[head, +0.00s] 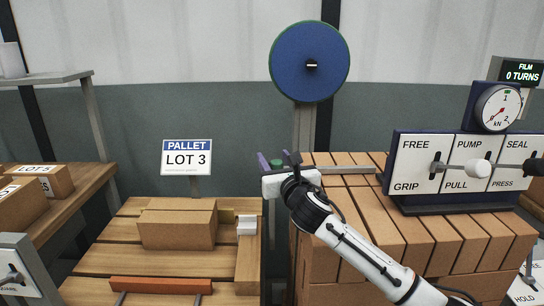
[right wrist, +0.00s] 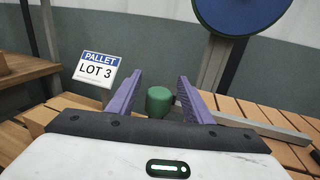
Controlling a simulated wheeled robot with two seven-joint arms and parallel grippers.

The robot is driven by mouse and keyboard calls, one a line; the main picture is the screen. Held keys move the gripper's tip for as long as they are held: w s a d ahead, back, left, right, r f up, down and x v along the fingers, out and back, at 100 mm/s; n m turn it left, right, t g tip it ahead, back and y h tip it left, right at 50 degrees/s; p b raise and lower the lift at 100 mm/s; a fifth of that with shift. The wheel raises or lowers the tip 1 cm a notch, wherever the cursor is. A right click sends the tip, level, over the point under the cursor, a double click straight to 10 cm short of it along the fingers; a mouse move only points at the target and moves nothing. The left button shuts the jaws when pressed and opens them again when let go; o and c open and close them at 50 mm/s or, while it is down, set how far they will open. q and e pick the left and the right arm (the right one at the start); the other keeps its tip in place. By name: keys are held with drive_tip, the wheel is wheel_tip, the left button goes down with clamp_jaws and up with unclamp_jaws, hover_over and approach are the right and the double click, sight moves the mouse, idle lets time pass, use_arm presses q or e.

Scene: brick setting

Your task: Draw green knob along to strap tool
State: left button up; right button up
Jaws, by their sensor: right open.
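The green knob (right wrist: 159,101) stands between the two purple fingers of my right gripper (right wrist: 160,98) in the right wrist view. The fingers are open, with gaps on both sides of it. In the head view the knob (head: 277,164) is a small green patch by my right gripper (head: 276,160), partly hidden by the wrist. The strap tool (head: 455,165) is the panel on the right, marked FREE/GRIP, PUMP/PULL and SEAL/PRESS, with a gauge (head: 498,107) on top. My left gripper is not in view.
A grey bar (head: 350,170) runs from near my right gripper toward the strap tool above a brick stack (head: 440,235). A blue reel (head: 310,62) stands behind. A wooden pallet (head: 120,235) with a carton (head: 178,224) lies left, below the LOT 3 sign (head: 187,158).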

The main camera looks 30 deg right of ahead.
drive_tip(key=shift+x, duration=0.9)
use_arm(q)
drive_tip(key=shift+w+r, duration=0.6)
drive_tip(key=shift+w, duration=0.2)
use_arm(e)
drive_tip(key=shift+w, duration=0.25)
